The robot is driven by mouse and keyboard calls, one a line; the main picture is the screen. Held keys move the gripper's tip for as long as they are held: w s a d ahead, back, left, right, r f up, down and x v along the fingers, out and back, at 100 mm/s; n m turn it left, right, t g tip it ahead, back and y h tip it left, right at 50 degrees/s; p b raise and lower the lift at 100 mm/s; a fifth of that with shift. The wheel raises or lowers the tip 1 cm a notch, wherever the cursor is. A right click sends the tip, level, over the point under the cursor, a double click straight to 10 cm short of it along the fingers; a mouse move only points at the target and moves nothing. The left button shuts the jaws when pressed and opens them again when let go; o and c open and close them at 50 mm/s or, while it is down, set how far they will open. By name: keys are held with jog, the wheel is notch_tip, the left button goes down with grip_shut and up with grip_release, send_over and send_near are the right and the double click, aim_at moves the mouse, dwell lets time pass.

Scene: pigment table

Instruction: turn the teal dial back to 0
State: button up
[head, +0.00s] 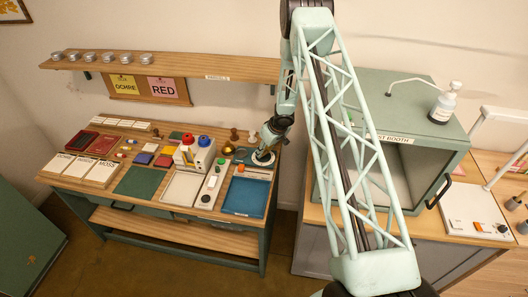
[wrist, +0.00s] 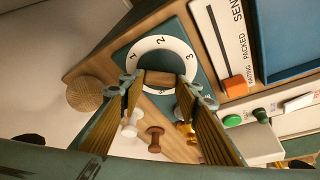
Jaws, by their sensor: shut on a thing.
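The teal dial is a square teal plate with a white ring (wrist: 161,43) marked 1, 2 and 3, with a dark centre. In the head view its white ring (head: 262,160) shows at the back right of the pigment table, under my gripper (head: 264,153). In the wrist view my gripper (wrist: 158,88) has its fingers on either side of a brown grip (wrist: 160,77) at the dial's middle and is shut on it. The near part of the ring is hidden by the fingers, and I cannot make out a 0 or where the dial points.
Right of the dial in the wrist view is a white SEND/PACKED/WAITING panel with an orange slider (wrist: 234,88). A wooden ball (wrist: 83,94), a white peg (wrist: 131,124) and a brown peg (wrist: 154,138) stand close by. A blue tray (head: 246,198) lies in front of the dial.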

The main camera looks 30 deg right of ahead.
jog(key=shift+w+d+r+n+y, duration=0.15)
jog(key=shift+n+y, duration=0.1)
jog(key=shift+n, duration=0.65)
jog(key=shift+w+n+y, duration=0.1)
jog(key=shift+n+y, duration=0.15)
jog(key=shift+n, duration=0.65)
jog(key=shift+n+g+y, duration=0.7)
jog(key=shift+n+g, duration=0.1)
jog(key=shift+n, duration=1.2)
jog(key=o, duration=0.8)
jog(key=shift+s, duration=0.1)
jog(key=shift+o, duration=0.2)
jog(key=v, duration=1.1)
jog(key=shift+d+r, duration=0.15)
jog(key=shift+r, duration=0.2)
